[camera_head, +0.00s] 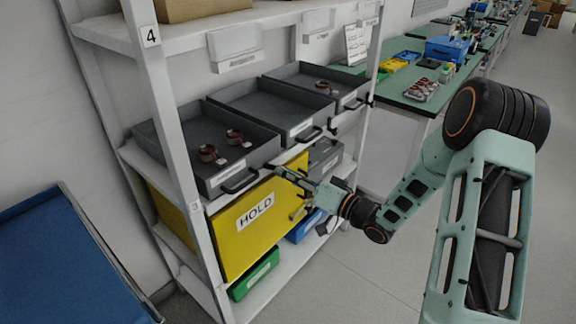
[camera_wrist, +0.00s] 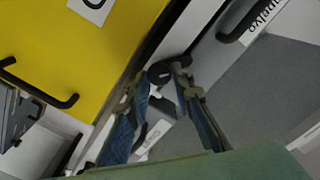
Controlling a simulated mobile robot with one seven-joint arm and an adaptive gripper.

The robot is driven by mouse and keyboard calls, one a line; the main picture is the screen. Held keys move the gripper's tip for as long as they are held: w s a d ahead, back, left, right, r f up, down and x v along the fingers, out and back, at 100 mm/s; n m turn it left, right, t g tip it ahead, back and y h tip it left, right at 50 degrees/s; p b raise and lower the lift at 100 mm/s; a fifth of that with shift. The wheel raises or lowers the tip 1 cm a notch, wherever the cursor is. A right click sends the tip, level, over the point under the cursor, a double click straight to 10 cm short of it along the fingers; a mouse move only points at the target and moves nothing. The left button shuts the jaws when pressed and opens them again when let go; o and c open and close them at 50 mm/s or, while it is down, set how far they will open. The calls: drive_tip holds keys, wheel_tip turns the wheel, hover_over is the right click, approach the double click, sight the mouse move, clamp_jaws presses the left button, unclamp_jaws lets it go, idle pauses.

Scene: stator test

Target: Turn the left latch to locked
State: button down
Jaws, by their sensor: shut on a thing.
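My gripper (camera_head: 280,172) reaches to the top edge of the yellow HOLD panel (camera_head: 240,228), just below the front of the left grey tray. In the wrist view its two fingers (camera_wrist: 160,74) close in on a small black curved piece (camera_wrist: 159,73) beside the yellow panel's edge. This piece looks like the latch, held between the fingertips. A black bar handle (camera_wrist: 42,88) is on the yellow panel in the wrist view.
Several grey trays (camera_head: 258,103) sit on the shelf above, with handles jutting forward close to my gripper. Two reddish-brown coils (camera_head: 208,153) lie in the left tray. A green bin (camera_head: 254,274) and blue bin (camera_head: 305,226) are below. The floor (camera_head: 345,285) in front is free.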

drive_tip(key=shift+f+m+p, duration=0.1)
drive_tip(key=shift+m+p, duration=3.05)
drive_tip(key=shift+m, duration=1.85)
drive_tip(key=c, duration=1.7)
unclamp_jaws()
drive_tip(key=v, duration=1.2)
